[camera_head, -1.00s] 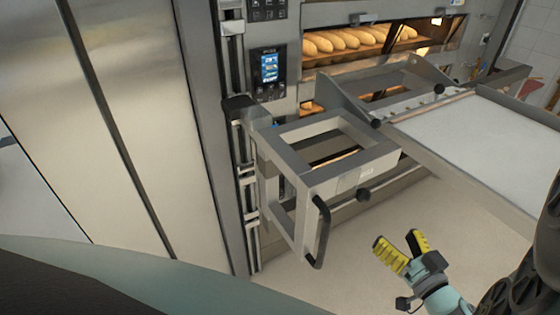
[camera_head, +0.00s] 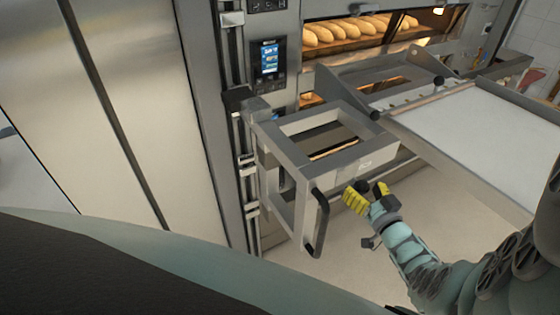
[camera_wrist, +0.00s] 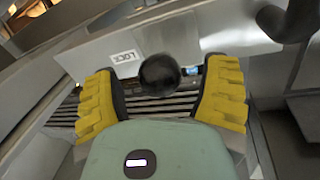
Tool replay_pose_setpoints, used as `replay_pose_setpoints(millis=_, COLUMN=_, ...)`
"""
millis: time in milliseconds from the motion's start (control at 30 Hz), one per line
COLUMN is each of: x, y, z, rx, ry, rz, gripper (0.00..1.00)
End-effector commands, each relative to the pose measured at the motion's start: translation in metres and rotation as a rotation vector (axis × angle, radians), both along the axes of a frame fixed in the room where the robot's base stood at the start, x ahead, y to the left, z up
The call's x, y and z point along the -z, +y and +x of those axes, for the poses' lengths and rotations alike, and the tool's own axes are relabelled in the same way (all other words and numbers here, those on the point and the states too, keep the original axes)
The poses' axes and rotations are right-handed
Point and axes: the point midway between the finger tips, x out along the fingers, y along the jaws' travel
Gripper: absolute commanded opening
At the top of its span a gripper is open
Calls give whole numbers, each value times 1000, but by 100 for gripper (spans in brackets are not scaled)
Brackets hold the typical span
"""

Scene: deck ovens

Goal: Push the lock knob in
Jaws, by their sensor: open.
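The lock knob (camera_wrist: 159,74) is a round black knob on the front of a grey metal frame, beside a white label reading LOCK (camera_wrist: 125,57) in the wrist view. In the head view the knob (camera_head: 362,186) shows between my fingertips. My gripper (camera_head: 367,194) has yellow ridged fingers and is open. In the wrist view my gripper (camera_wrist: 162,98) has one finger on each side of the knob, with gaps between. I cannot tell whether a fingertip touches the frame.
The grey frame (camera_head: 298,124) has a black vertical handle (camera_head: 319,222) left of my gripper. A white loading surface (camera_head: 480,135) with black side knobs lies to the right. The oven with loaves (camera_head: 350,30) and a blue control screen (camera_head: 270,62) stand behind. Open floor lies below.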

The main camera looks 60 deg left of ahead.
Motion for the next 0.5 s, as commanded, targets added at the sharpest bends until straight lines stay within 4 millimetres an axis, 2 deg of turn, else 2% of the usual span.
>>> replay_pose_setpoints(millis=167, x=0, y=8, z=3, rx=0, ry=-3, rz=-1, gripper=74)
replay_pose_setpoints(millis=433, x=0, y=9, z=3, rx=1, ry=-3, rz=-2, gripper=74)
replay_pose_setpoints(millis=467, x=0, y=9, z=3, rx=1, ry=-2, rz=-2, gripper=76)
replay_pose_setpoints(millis=500, x=0, y=9, z=3, rx=1, ry=-2, rz=-2, gripper=72)
